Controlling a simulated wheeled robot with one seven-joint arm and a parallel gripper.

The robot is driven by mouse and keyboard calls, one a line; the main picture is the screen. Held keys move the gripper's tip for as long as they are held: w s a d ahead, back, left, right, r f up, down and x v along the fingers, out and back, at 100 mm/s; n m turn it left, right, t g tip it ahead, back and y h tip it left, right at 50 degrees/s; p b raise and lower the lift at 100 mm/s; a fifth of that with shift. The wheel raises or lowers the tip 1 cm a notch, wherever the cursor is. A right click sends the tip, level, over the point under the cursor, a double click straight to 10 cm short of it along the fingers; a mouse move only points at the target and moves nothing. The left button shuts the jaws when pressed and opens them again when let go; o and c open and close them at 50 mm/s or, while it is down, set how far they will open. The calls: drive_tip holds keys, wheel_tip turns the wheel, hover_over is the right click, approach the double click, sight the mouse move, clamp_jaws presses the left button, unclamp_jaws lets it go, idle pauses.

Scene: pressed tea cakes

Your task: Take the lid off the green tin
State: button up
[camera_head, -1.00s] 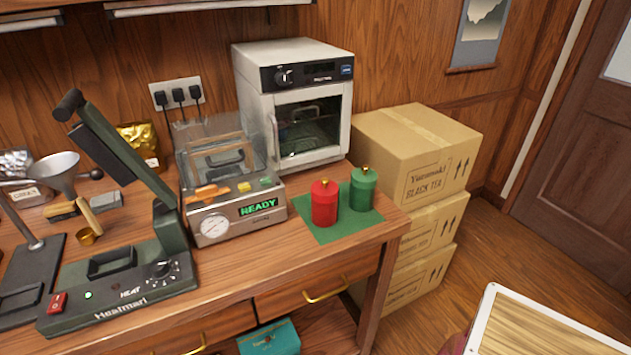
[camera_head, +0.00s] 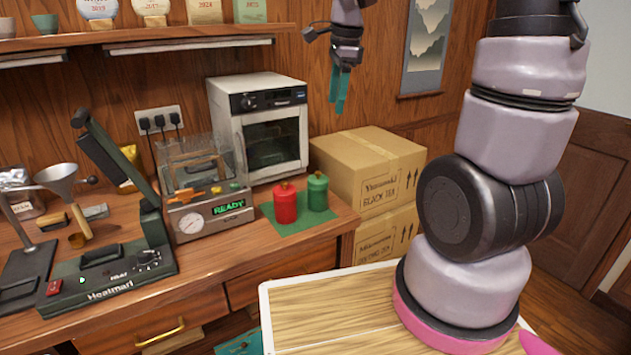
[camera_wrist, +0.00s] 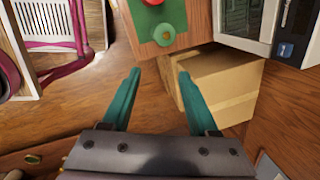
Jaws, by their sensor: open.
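The green tin (camera_head: 317,195) stands upright on a green mat (camera_head: 290,231) near the right end of the workbench, with its lid and small brass knob on top. A red tin (camera_head: 285,206) stands just left of it. In the wrist view the green tin (camera_wrist: 164,37) is seen from above, beyond my fingertips, with the red tin (camera_wrist: 152,2) at the top edge. My gripper (camera_head: 341,108) hangs in the air above the cardboard boxes, higher than the tins and to their right. It is open and empty, and the wrist view shows its teal fingers (camera_wrist: 159,75) spread apart.
A white oven (camera_head: 262,135) and a vacuum sealer with a READY display (camera_head: 229,206) stand beside the tins. Stacked cardboard boxes (camera_head: 370,170) stand right of the bench. A shelf (camera_head: 190,34) runs along the wall above. The air above the tins is clear.

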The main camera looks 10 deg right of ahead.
drive_tip(key=w+a+f+m+g, duration=0.25)
drive_tip(key=w+f+m, duration=0.3)
drive_tip(key=f, duration=0.35)
hover_over(318, 172)
drive_tip(key=shift+m+t+h, duration=0.25)
drive_tip(key=shift+m+h, duration=0.05)
drive_tip(key=shift+m, duration=0.15)
wheel_tip(318, 172, down, 6)
drive_tip(key=shift+s+f, duration=0.1)
drive_tip(key=shift+s, duration=0.05)
drive_tip(key=shift+w+f, duration=0.15)
drive_tip(key=shift+f, duration=1.3)
drive_tip(key=shift+w+f, duration=0.1)
drive_tip(key=shift+f, duration=1.3)
clamp_jaws()
